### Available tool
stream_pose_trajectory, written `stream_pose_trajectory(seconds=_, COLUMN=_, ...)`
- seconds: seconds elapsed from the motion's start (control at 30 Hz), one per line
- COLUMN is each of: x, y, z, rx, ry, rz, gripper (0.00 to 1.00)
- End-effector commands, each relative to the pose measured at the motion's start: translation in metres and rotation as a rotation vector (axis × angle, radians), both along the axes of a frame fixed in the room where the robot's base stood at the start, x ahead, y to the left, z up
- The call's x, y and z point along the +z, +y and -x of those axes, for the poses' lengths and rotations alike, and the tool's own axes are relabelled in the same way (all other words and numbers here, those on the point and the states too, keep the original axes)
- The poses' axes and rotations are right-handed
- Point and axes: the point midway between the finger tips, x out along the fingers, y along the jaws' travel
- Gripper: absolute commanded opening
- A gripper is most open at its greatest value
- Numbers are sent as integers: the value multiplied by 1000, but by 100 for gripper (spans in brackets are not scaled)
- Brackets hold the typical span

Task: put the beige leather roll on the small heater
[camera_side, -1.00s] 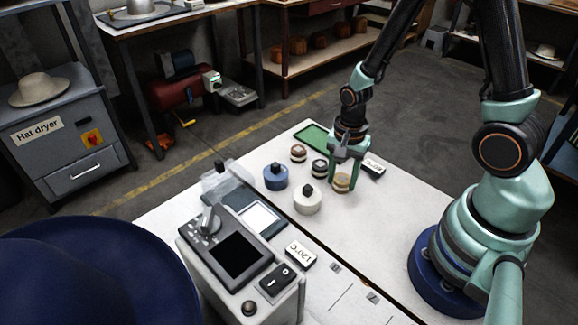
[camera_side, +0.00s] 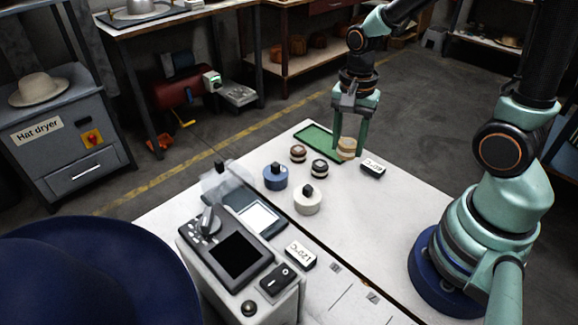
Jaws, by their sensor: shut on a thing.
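The beige leather roll (camera_side: 346,147) is a short tan cylinder between the fingers of my gripper (camera_side: 349,150). My gripper is shut on it and points down. The roll appears raised beside the right end of a green rectangular pad (camera_side: 313,137) at the table's far side; its exact height is hard to tell. A small display block (camera_side: 373,168) stands just right of the roll. A dark plate with a pale panel (camera_side: 257,216) lies at the left of the table, with a 120°C display (camera_side: 300,254) near it. I cannot tell which of these is the small heater.
A brown-topped roll (camera_side: 298,153) and a dark roll (camera_side: 319,168) stand near the green pad. A blue knobbed weight (camera_side: 275,177) and a white one (camera_side: 307,201) stand nearer. A control box (camera_side: 240,262) fills the near left. The table's right middle is clear.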

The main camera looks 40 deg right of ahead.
Motion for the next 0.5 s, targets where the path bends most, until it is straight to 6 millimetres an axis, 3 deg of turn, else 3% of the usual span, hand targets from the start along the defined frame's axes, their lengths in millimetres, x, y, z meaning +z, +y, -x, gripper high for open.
stream_pose_trajectory(seconds=0.2, x=55, y=0, z=-2, rx=0, ry=-9, rz=0, gripper=0)
stream_pose_trajectory(seconds=0.5, x=93, y=2, z=-2, rx=6, ry=-2, rz=0, gripper=0)
